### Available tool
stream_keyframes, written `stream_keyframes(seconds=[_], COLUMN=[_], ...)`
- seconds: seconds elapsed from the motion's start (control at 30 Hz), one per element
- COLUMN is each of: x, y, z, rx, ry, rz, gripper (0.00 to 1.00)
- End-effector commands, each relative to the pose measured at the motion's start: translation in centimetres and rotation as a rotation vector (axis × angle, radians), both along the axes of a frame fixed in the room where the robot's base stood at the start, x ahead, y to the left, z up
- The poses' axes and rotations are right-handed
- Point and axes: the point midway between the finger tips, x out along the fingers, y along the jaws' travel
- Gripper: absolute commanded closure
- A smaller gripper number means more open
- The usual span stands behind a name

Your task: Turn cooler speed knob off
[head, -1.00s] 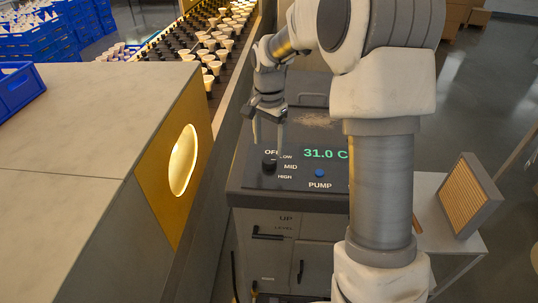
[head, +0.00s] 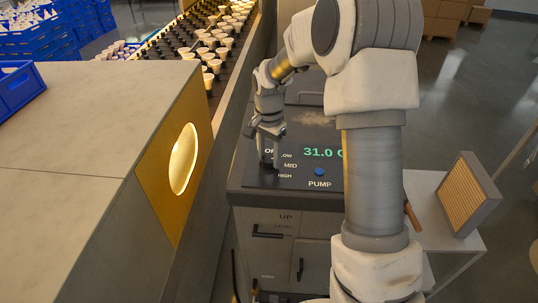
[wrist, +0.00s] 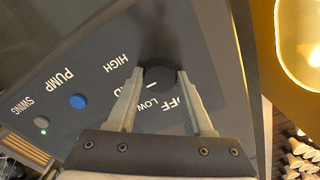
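The black cooler speed knob (wrist: 162,80) is on the dark control panel (wrist: 75,130), with labels OFF, LOW, MID and HIGH beside it. In the wrist view a pale mark on the knob points roughly toward LOW. My gripper (wrist: 161,74) has its two fingers on either side of the knob; whether they touch it I cannot tell. The fingers are apart, with the knob between the tips. In the head view my gripper (head: 268,163) reaches down over the panel's left side and largely hides the knob. The MID label is partly hidden by a finger in the wrist view.
A blue PUMP button (head: 319,171) sits right of the knob, near a green temperature readout (head: 318,153). A counter with a glowing round opening (head: 183,160) stands close on the left. A conveyor of bulbs (head: 205,45) runs behind. A side table with a framed filter (head: 468,192) is at right.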

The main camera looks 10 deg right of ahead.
Motion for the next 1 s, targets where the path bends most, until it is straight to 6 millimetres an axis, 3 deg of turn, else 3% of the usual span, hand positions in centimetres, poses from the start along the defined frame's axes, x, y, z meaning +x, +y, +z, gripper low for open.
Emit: stream_keyframes(seconds=[0.03, 0.17, 0.57, 1.0], x=[0.01, 0.01, 0.02, 0.00], y=[-0.01, -0.01, 0.00, -0.02], z=[0.03, 0.04, 0.02, 0.01], rx=[0.000, 0.000, 0.001, 0.000], ry=[0.000, 0.000, -0.001, -0.001], rz=[0.000, 0.000, 0.072, 0.431], gripper=[0.78, 1.00, 1.00, 1.00])
